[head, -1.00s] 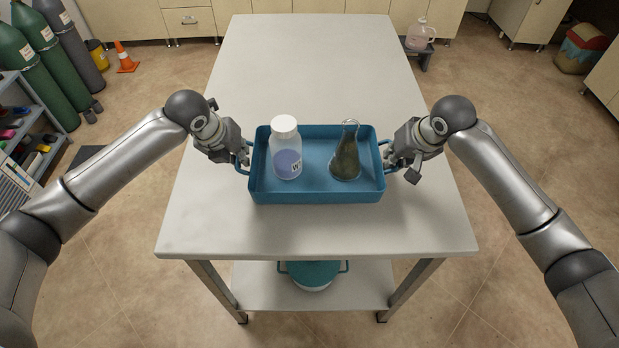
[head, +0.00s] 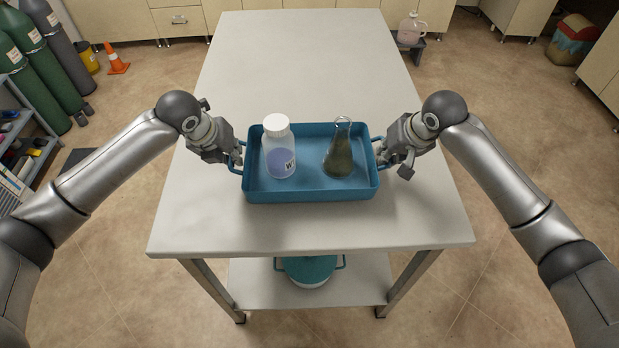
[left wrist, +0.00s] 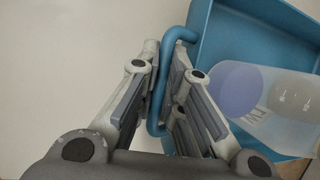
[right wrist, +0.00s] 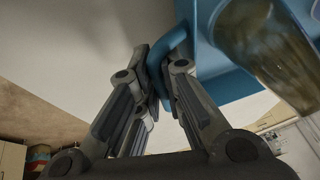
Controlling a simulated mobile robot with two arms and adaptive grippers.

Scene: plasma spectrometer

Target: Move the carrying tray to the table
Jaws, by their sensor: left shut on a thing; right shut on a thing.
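The blue carrying tray (head: 312,190) is over the near half of the white table (head: 300,60). I cannot tell for sure whether its base touches the tabletop. A white-capped bottle (head: 279,150) with bluish liquid stands upright in its left part, and a flask (head: 339,152) with dark greenish liquid stands upright in its right part. My left gripper (head: 236,158) is shut on the tray's left handle, a blue loop also seen in the left wrist view (left wrist: 160,85). My right gripper (head: 383,157) is shut on the right handle, which also shows in the right wrist view (right wrist: 160,70).
The tabletop behind the tray is bare. A teal-lidded pot (head: 308,270) sits on the lower shelf. Gas cylinders (head: 38,70) and a traffic cone (head: 117,60) stand at left; a jug on a stool (head: 411,32) is behind right.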

